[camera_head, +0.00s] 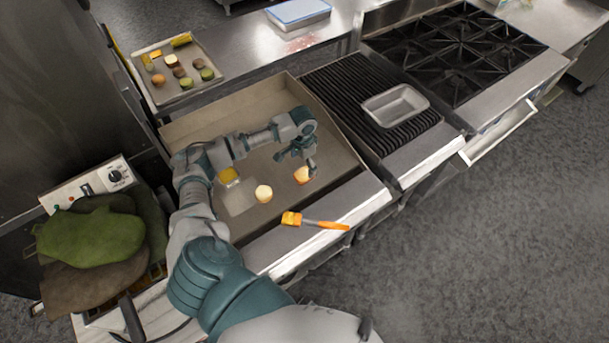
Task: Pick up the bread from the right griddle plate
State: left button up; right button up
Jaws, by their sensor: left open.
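The flat griddle plate (335,160) lies in the middle of the view, with raised walls at its back and sides. A small round bread piece (302,175) lies on it to the right. A second round pale piece (264,194), likely also bread, lies to its left and nearer the front. My left gripper (308,163) is open, points down and is at the right bread piece, partly overlapping it in the view. I cannot tell whether the fingers touch it. My right gripper is not in view.
A yellow piece (229,176) lies on the griddle's left part. An orange-handled brush (315,222) rests on the front ledge. A tray of food pieces (199,97) stands behind. A metal pan (395,106) sits on the ribbed grill at right. A green mitt (90,236) lies at left.

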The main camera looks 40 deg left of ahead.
aim_at(303, 174)
pick_arm(q)
notch_tip(303, 174, down, 7)
jog(key=shift+a+f, duration=0.1)
jog(key=shift+a, duration=0.05)
dwell(0.4)
jog(key=c, duration=1.1)
